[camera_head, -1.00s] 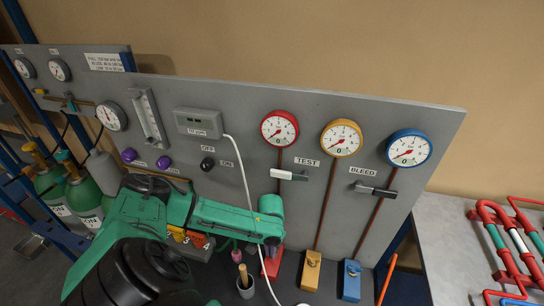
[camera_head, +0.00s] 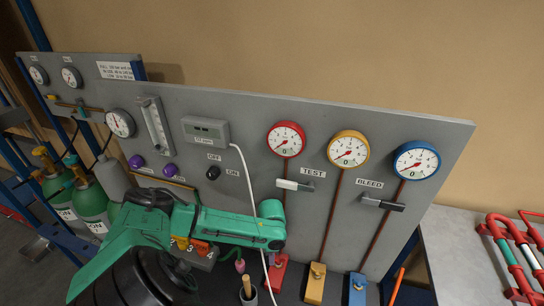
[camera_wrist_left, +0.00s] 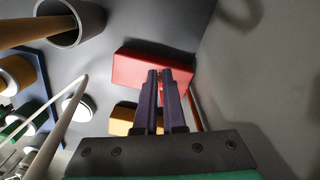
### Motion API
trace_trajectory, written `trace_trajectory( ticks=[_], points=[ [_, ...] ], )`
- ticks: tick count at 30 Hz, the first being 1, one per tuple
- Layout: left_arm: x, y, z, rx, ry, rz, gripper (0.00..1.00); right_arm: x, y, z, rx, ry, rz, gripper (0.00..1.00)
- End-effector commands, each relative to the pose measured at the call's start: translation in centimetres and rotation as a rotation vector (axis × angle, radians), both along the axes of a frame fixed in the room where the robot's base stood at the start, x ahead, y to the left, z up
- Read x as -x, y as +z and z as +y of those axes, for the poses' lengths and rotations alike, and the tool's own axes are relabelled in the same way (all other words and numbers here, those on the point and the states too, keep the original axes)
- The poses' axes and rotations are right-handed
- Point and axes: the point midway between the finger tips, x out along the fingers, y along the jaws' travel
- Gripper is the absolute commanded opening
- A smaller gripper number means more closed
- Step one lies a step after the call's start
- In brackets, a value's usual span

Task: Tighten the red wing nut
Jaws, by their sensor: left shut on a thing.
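The red block (camera_head: 277,272) stands at the foot of the panel, below the red-rimmed gauge (camera_head: 286,138). It also shows in the left wrist view (camera_wrist_left: 140,68). My left gripper (camera_wrist_left: 161,76) has its two dark fingers close together at the edge of this block. A small reddish part shows between the fingers, and I take it for the red wing nut (camera_wrist_left: 167,82); the fingers are shut on it and hide most of it. In the head view my green left arm (camera_head: 235,225) hides the fingers and the nut. My right gripper is not in view.
A yellow block (camera_head: 316,284) and a blue block (camera_head: 357,289) stand to the right of the red one. A cup (camera_head: 248,296) with a wooden stick is close on its left. A white cable (camera_head: 247,190) hangs near my arm. The grey panel (camera_head: 240,110) rises behind.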

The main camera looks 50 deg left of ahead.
Motion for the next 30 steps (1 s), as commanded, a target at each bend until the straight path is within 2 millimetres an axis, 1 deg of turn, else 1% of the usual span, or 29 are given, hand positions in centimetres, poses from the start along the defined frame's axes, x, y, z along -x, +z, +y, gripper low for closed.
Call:
trace_trajectory(
  ticks=[1,6,12,28,29,30],
  points=[
    [-0.5,0.41,0.29,-0.004,-0.031,-0.012,0.0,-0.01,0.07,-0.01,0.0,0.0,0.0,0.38],
    [-0.73,0.47,0.48,-0.005,-0.132,-0.013,0.0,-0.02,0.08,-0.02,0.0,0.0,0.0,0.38],
    [-0.89,0.48,0.6,-0.006,-0.203,-0.014,0.0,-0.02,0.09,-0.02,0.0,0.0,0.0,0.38],
    [-0.98,0.52,0.63,-0.006,-0.23,-0.016,0.0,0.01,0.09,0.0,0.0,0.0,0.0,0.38],
    [-0.98,0.52,0.63,-0.006,-0.23,-0.016,0.1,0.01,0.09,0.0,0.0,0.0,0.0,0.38],
    [-0.98,0.52,0.63,-0.006,-0.23,-0.015,0.26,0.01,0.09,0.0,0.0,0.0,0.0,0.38]
  ],
)
